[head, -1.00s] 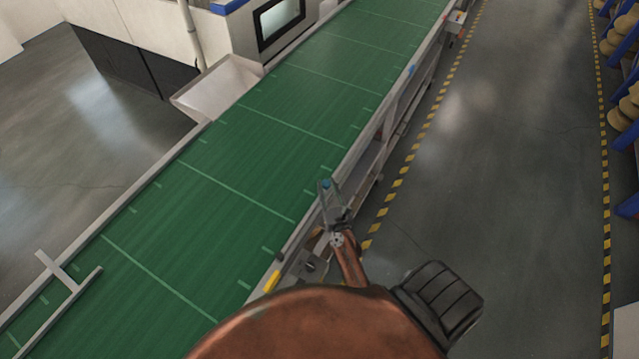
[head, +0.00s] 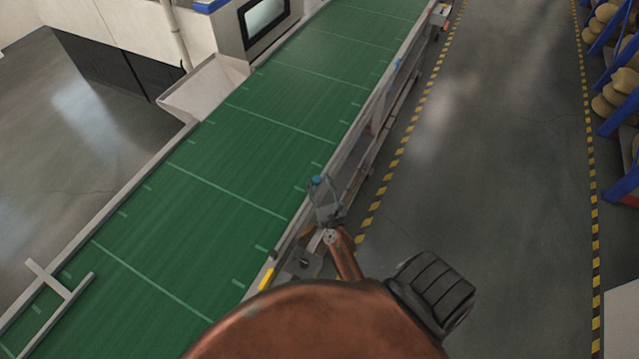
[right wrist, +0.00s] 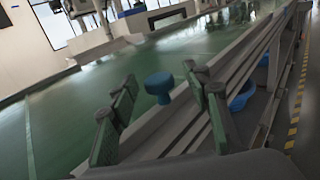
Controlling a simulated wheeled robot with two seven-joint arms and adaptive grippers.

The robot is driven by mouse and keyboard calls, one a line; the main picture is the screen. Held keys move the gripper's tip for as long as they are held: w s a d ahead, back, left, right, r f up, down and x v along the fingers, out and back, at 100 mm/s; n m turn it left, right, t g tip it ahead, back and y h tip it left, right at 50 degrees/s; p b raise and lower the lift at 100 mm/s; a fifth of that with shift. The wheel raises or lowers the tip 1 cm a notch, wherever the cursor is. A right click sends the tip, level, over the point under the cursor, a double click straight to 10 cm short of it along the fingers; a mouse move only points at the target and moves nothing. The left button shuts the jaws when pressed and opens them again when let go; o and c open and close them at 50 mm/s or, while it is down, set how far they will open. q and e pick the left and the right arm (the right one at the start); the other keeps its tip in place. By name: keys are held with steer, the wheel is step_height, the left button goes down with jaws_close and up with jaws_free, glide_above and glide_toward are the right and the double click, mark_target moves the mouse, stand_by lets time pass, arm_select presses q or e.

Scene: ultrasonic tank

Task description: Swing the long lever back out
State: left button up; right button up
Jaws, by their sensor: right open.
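A blue round knob (right wrist: 159,85) shows in the right wrist view, beside the conveyor's edge. In the head view a small blue spot (head: 316,180) shows at the tips of my right gripper (head: 322,184). My right gripper (right wrist: 158,94) is open, with the knob between its spread fingers in the picture; I see no contact. I cannot make out a long lever's arm for certain; whatever is below the knob is hidden or too small to tell. My left gripper is not in view.
The green conveyor belt (head: 240,160) runs away to the upper right, with a metal side rail (head: 345,140). A pale T-shaped bar (head: 62,290) stands at its left. A yellow part (head: 266,279) is on the near rail. The floor (head: 500,130) at right is clear.

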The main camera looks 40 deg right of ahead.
steer(key=v, duration=1.1)
steer(key=shift+s, duration=0.45)
